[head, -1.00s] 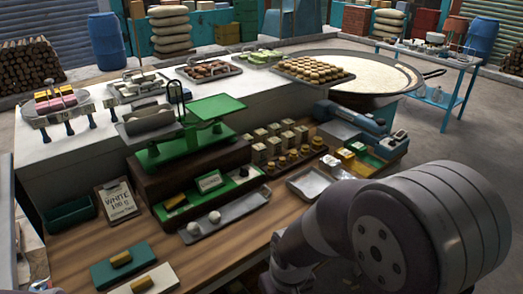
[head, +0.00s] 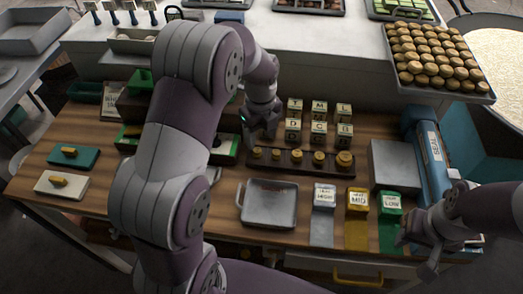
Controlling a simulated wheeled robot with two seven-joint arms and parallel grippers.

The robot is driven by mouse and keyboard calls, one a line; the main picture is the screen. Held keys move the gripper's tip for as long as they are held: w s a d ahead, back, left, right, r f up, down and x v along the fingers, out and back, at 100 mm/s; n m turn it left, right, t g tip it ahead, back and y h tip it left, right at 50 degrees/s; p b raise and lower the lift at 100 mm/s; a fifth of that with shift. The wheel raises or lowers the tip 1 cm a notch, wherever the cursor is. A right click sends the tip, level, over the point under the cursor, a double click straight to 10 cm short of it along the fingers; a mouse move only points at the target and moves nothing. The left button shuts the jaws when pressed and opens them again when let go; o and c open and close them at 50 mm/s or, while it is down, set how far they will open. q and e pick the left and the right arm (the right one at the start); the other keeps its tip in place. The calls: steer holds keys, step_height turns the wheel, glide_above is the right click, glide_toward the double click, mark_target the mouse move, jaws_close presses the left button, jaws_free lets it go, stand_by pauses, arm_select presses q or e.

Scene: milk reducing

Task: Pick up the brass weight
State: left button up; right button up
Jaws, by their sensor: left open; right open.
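Several brass weights stand in a row on a dark wooden rack (head: 290,168) at the middle of the counter. The leftmost is a small brass weight (head: 257,152), and the rightmost, largest brass weight (head: 344,160) is at the right end. My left gripper (head: 257,138) is open, just above and behind the left end of the rack. It looks empty, and whether it touches anything is unclear. My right gripper (head: 414,255) is open at the counter's front right, beside the green labelled block, away from the weights.
Lettered blocks (head: 319,133) stand behind the rack. A grey metal tray (head: 269,204) and labelled blocks in white (head: 324,195), yellow (head: 357,200) and green (head: 390,203) lie in front. A blue sealer (head: 431,160) is at right. My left arm hides much of the green scale area.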

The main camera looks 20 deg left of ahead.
mark_target(258, 150)
arm_select(q)
steer(key=f, duration=0.1)
steer(key=a+f+p, duration=0.1)
steer(key=shift+s+a+f, duration=0.2)
steer(key=shift+f, duration=0.2)
step_height(258, 150, down, 2)
steer(key=shift+s+d+f, duration=0.1)
steer(key=shift+f, duration=0.1)
steer(key=shift+d+f, duration=0.15)
steer(key=shift+d, duration=0.15)
steer(key=shift+a, duration=0.3)
jaws_close()
steer(key=shift+d, duration=0.1)
arm_select(e)
steer(key=shift+s+a+r, duration=0.1)
steer(key=shift+a+r, duration=0.5)
steer(key=shift+r, duration=0.2)
